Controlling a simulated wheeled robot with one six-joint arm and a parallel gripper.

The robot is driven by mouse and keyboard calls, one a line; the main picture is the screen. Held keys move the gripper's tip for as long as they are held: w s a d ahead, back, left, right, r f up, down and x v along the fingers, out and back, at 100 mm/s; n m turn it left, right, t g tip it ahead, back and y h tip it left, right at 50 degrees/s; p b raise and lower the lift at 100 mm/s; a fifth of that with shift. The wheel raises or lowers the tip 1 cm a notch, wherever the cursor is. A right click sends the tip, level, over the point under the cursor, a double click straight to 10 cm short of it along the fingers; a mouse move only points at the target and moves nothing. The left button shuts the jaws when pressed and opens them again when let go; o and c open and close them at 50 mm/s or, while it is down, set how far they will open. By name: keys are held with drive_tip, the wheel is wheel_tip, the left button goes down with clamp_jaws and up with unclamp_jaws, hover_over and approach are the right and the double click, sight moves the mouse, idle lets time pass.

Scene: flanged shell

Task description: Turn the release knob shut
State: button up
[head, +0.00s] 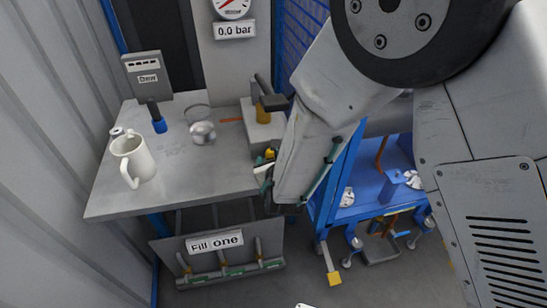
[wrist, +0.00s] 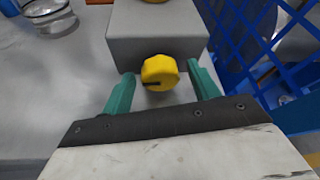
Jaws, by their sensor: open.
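The release knob (wrist: 160,72) is yellow with a dark slot on its left side. It sits on the front face of a grey block (wrist: 158,32) in the wrist view. My gripper (wrist: 163,84) is open, with one teal finger on each side of the knob. I cannot tell whether the fingers touch it; small gaps seem to show on both sides. In the head view a bit of the yellow knob (head: 270,153) shows beside my gripper (head: 263,166), in front of the grey block (head: 262,128). My arm hides part of this area.
A white mug (head: 133,160), a blue-based black-handled item (head: 157,117) and a round metal dish (head: 203,132) stand on the grey table (head: 180,190). A gauge (head: 232,8) above reads 0.0 bar. A blue cart (head: 365,205) stands to the right. A "Fill one" rack (head: 215,243) is below.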

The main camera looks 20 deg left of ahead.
drive_tip(key=c, duration=1)
drive_tip(key=shift+o, duration=0.2)
drive_tip(key=shift+w+d+m+g+y, duration=0.15)
drive_tip(key=shift+m+g+y, duration=0.45)
drive_tip(key=shift+m+y, duration=0.7)
drive_tip(key=shift+m+h, duration=0.3)
drive_tip(key=o, duration=1)
drive_tip(key=shift+c, duration=0.2)
drive_tip(key=v, duration=0.8)
